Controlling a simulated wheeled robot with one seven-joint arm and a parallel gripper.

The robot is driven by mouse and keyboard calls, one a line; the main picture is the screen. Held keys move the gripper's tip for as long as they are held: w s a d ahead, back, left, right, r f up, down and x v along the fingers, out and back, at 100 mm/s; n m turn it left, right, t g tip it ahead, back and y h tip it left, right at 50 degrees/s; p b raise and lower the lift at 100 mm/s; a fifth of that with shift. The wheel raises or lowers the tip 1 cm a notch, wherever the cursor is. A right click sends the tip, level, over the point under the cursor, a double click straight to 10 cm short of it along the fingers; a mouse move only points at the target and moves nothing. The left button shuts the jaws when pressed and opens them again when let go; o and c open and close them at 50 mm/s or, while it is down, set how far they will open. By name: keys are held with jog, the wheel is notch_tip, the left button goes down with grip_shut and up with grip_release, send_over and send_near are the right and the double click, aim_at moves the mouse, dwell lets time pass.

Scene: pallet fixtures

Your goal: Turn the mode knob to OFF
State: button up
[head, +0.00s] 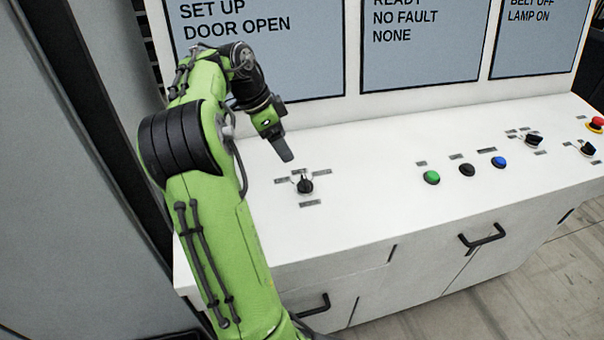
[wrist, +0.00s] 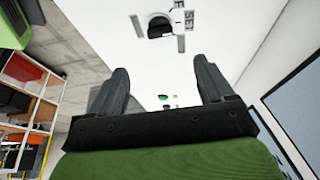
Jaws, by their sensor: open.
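The mode knob (head: 305,184) is a small black rotary knob on the white console top, with small grey labels around it. Its label text is too small to read in the head view. In the wrist view a dark knob (wrist: 160,28) shows at the top, beyond the fingertips, with a partly cut label beginning "SE". My gripper (head: 284,152) is above and slightly left of the knob in the head view, apart from it. In the wrist view my gripper (wrist: 158,70) has its two fingers spread with nothing between them. The left screen (head: 254,50) reads "SET UP" and "DOOR OPEN".
To the right stand a green button (head: 431,177), a black button (head: 467,170), a blue button (head: 499,162), another black knob (head: 533,140) and a red button (head: 597,123). Screens rise behind the console (head: 370,210). The top around the mode knob is otherwise clear.

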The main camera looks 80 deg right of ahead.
aim_at(305, 180)
jog(key=b+x, duration=0.2)
jog(key=x, duration=1.2)
jog(key=shift+d+b, duration=0.1)
jog(key=shift+b, duration=0.2)
jog(key=shift+w, duration=0.1)
jog(key=shift+c, duration=0.3)
jog(key=c, duration=1)
